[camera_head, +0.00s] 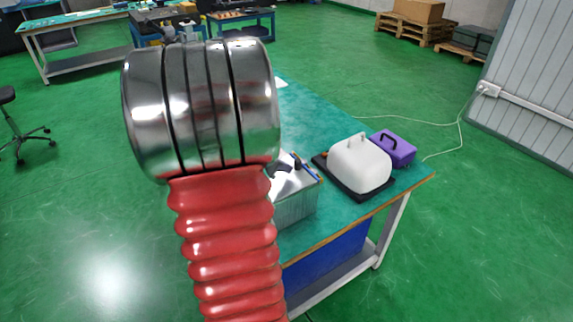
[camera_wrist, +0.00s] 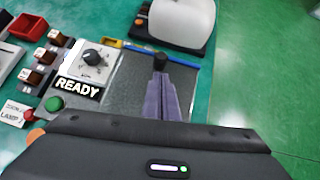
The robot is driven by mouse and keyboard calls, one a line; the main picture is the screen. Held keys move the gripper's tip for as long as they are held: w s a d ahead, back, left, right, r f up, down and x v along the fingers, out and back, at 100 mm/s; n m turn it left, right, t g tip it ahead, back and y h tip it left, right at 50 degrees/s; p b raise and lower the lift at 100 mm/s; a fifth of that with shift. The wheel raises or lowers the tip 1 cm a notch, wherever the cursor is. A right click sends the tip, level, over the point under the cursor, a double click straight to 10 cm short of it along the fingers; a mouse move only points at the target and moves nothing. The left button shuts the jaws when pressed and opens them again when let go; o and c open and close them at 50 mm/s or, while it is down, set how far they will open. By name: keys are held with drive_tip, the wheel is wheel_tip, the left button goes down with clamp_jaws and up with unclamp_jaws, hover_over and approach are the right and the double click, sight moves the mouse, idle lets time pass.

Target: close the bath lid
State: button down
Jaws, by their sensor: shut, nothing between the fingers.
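A grey metal box (camera_head: 296,208) stands on the green table, partly hidden by my arm. Its flat grey top shows in the wrist view (camera_wrist: 128,112), with a blue bar (camera_wrist: 186,60) along the far edge. I cannot tell for sure which part is the bath lid or how far it stands open. My gripper (camera_wrist: 161,82) reaches over the grey top with its purple-grey fingers shut and empty. A black knob-like end (camera_wrist: 160,62) shows at the fingertips, in front of the blue bar; I cannot tell whether they touch.
Left in the wrist view are a dial panel (camera_wrist: 88,64), a READY label (camera_wrist: 77,88), a green button (camera_wrist: 54,103) and several switches. Beyond the box stand a white rounded housing (camera_head: 360,165) on a black base and a purple case (camera_head: 395,150). Floor to the right is clear.

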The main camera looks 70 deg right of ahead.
drive_tip(key=a+f+v, duration=0.1)
drive_tip(key=v, duration=1)
drive_tip(key=shift+w+a, duration=0.2)
drive_tip(key=shift+w, duration=0.25)
drive_tip(key=shift+r, duration=0.1)
drive_tip(key=w+a+f+m+t+y, duration=0.15)
drive_tip(key=w+a+m, duration=0.35)
drive_tip(key=a, duration=0.5)
drive_tip(key=w+a+f+m+t+y, duration=0.1)
drive_tip(key=w+a+m+t+y, duration=0.2)
drive_tip(key=a+m, duration=0.55)
drive_tip(key=w+a+r+n+t+y, duration=0.1)
drive_tip(key=a+r+t, duration=0.2)
drive_tip(key=a, duration=0.9)
drive_tip(key=w+a+r+n+t+y, duration=0.1)
drive_tip(key=w+a+r+t+y, duration=0.1)
drive_tip(key=a, duration=1.1)
drive_tip(key=shift+a+r+t, duration=0.25)
drive_tip(key=shift+r+t, duration=0.3)
drive_tip(key=shift+r, duration=0.25)
